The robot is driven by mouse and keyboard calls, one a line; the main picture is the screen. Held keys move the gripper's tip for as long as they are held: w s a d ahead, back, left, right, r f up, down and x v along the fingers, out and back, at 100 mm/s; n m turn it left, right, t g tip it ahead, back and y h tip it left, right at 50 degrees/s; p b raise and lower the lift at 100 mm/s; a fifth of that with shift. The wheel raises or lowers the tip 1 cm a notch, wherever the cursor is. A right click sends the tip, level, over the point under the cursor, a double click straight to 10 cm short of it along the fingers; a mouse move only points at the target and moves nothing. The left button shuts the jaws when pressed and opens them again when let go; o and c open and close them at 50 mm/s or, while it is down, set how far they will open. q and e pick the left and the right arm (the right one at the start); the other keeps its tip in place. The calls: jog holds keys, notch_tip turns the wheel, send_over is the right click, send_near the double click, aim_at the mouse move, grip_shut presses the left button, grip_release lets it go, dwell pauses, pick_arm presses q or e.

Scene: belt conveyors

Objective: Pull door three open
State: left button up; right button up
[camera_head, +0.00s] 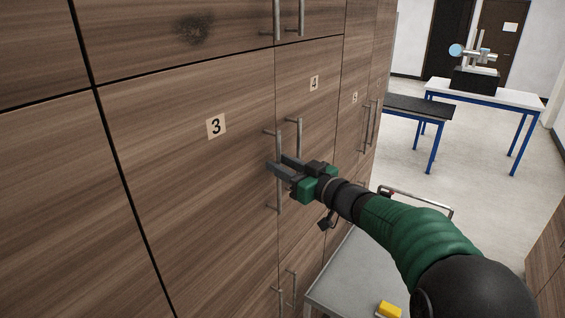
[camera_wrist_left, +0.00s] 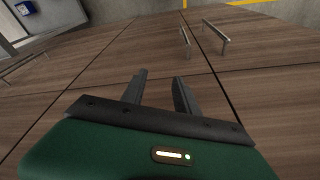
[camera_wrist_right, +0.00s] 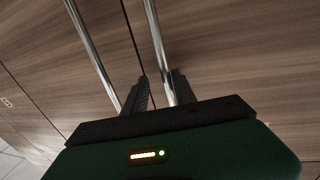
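Door three (camera_head: 180,165) is a wood-grain cabinet door marked by a "3" label (camera_head: 216,125); it looks shut, flush with its neighbours. Its upright metal bar handle (camera_head: 279,196) is on its right edge, partly hidden by my right gripper (camera_head: 276,168). In the right wrist view, my right gripper (camera_wrist_right: 160,85) is open with this handle (camera_wrist_right: 160,45) between its fingers, closer to the right finger. My left gripper (camera_wrist_left: 160,75) shows only in its wrist view, open and empty, facing wood panels.
Door four's handle (camera_head: 299,136) stands close beside, outside the fingers; it also shows in the right wrist view (camera_wrist_right: 92,50). A grey cart (camera_head: 345,275) with a yellow object (camera_head: 389,309) stands below my right arm. Blue-legged tables are further back.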

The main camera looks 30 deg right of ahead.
jog(key=shift+s+a+r, duration=0.1)
jog(key=shift+s+a, duration=0.05)
jog(key=shift+a, duration=0.55)
jog(key=shift+c, duration=0.5)
jog(key=shift+a, duration=0.2)
jog(key=shift+c, duration=1.4)
jog(key=shift+w, duration=0.3)
grip_shut()
jog(key=shift+d+f, duration=0.2)
jog(key=shift+s+d+f, duration=0.1)
jog(key=shift+s, duration=0.05)
